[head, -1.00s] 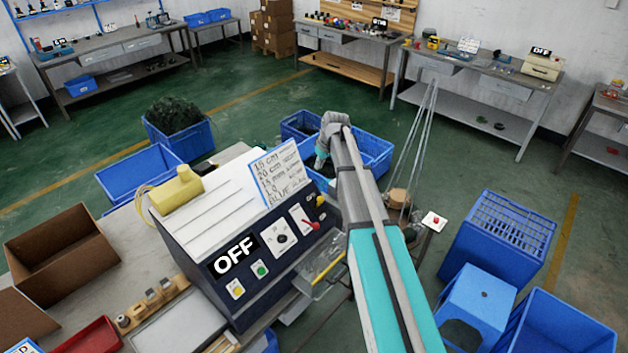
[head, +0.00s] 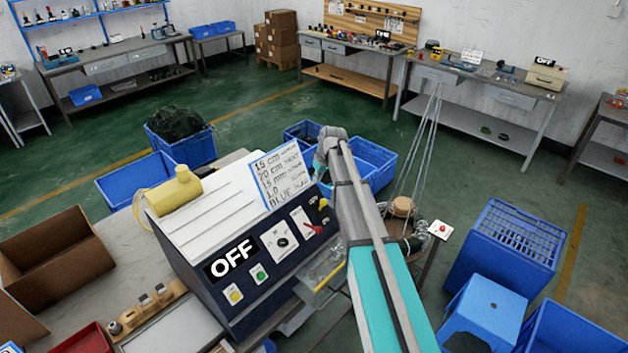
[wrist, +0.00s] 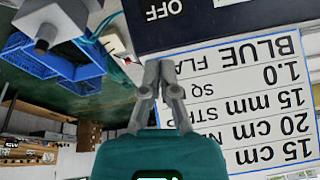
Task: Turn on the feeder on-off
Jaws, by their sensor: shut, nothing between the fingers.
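A machine (head: 200,232) with a dark sloping front panel stands on the near bench, and I cannot tell whether it is the feeder. Its display (head: 232,256) reads OFF, also partly seen in the wrist view (wrist: 163,9). The panel carries a yellow button (head: 233,294), a green button (head: 259,274), a black knob (head: 282,242) and a red lever (head: 313,226). A dark control with a yellow part (head: 322,203) sits at its upper right. My gripper (wrist: 162,66) is shut and empty, in front of the handwritten sign (wrist: 258,100) in the wrist view. My arm hides the area right of the panel.
The sign (head: 281,175) stands on the machine. Another device (head: 546,76) on the back bench also shows OFF. A small plate with a red button (head: 440,229) is right of my arm. Blue crates (head: 507,240) stand at right; green floor is open behind.

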